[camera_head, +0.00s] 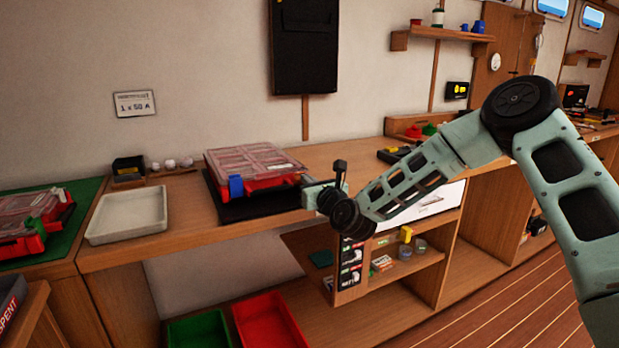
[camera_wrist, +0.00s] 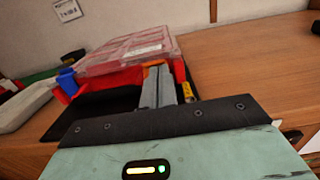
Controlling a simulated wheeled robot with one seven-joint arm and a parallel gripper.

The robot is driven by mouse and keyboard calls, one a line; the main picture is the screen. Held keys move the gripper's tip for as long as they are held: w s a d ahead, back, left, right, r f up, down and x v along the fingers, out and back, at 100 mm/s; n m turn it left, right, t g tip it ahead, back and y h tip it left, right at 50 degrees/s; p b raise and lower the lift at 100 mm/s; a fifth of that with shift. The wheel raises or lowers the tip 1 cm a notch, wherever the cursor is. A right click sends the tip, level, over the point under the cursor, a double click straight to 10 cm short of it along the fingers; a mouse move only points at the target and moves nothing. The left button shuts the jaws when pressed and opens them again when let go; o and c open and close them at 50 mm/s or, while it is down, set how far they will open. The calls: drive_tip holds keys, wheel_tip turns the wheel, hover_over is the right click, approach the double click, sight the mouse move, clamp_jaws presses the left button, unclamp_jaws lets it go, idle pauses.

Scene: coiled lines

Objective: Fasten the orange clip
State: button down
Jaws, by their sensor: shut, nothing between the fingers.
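A red case (camera_head: 262,184) with a clear lid lies closed on a dark mat on the wooden bench; it also fills the upper left of the wrist view (camera_wrist: 105,72). A blue clip (camera_head: 236,186) sits at its front left, also in the wrist view (camera_wrist: 67,84). The orange clip (camera_wrist: 147,70) shows only as a small patch at the case's front right, mostly hidden behind my fingers. My gripper (camera_head: 306,182) is shut and empty, its tips (camera_wrist: 158,72) close in front of that clip. I cannot tell whether they touch it, or how the clip stands.
A white tray (camera_head: 128,216) stands left of the case. Another red case (camera_head: 30,222) lies on a green mat (camera_head: 82,207) at far left. A yellow cylinder (camera_wrist: 187,92) is right of my fingers in the wrist view. Red (camera_head: 270,322) and green (camera_head: 200,330) bins are below.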

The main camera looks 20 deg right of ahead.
drive_tip(key=r+g+p, duration=0.1)
drive_tip(key=p, duration=0.1)
drive_tip(key=r+p, duration=0.1)
drive_tip(key=shift+w+r+g+p, duration=0.2)
drive_tip(key=shift+w+g+p, duration=0.1)
drive_tip(key=shift+g+p, duration=0.1)
drive_tip(key=g+p, duration=0.1)
drive_tip(key=p, duration=0.2)
drive_tip(key=w+g+p, duration=0.1)
drive_tip(key=g+p, duration=0.1)
drive_tip(key=p, duration=0.1)
drive_tip(key=w+g+h+p, duration=0.1)
drive_tip(key=p, duration=0.2)
drive_tip(key=shift+w+a+r+g+p, duration=0.15)
drive_tip(key=shift+a+r+g+p, duration=0.15)
drive_tip(key=shift+g+p, duration=0.1)
drive_tip(key=shift+r, duration=0.1)
drive_tip(key=shift+r+p, duration=0.35)
drive_tip(key=shift+r, duration=0.4)
drive_tip(key=shift+d, duration=0.1)
